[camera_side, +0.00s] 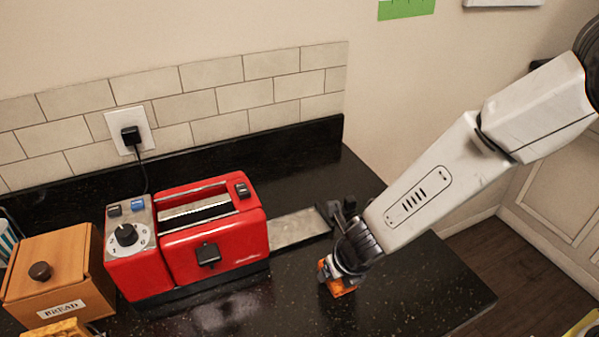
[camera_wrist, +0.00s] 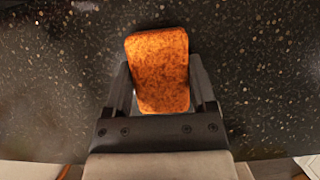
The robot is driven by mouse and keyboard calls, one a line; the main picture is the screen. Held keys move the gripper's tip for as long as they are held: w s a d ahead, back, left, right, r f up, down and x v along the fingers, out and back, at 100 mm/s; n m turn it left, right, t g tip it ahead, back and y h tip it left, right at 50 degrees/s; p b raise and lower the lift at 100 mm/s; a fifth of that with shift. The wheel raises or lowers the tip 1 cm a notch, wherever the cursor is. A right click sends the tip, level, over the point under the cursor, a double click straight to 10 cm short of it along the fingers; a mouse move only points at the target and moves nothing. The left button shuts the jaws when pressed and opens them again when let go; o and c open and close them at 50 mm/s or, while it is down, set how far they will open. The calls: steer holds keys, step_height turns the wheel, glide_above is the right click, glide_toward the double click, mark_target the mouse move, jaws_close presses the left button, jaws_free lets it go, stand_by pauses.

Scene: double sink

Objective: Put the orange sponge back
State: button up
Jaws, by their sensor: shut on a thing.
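The orange sponge (camera_wrist: 158,68) is a rounded block with a mottled surface, between the two fingers of my gripper (camera_wrist: 157,85) in the wrist view. The gripper is shut on its sides, and its far end sticks out past the fingertips. In the side view the sponge (camera_side: 341,287) shows only as a small orange patch under my gripper (camera_side: 334,274), low over the black counter, right of the toaster. The gripper hides most of it there. I cannot tell whether it touches the counter.
A red toaster (camera_side: 215,262) stands on the black speckled counter (camera_side: 400,300), with a flat grey strip (camera_side: 297,229) to its right. A wooden bread box (camera_side: 55,270) is at far left. The counter's right edge drops to the floor. Counter in front of the gripper is clear.

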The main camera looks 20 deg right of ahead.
steer(key=o, duration=1.1)
steer(key=shift+v, duration=6.05)
steer(key=shift+r, duration=0.1)
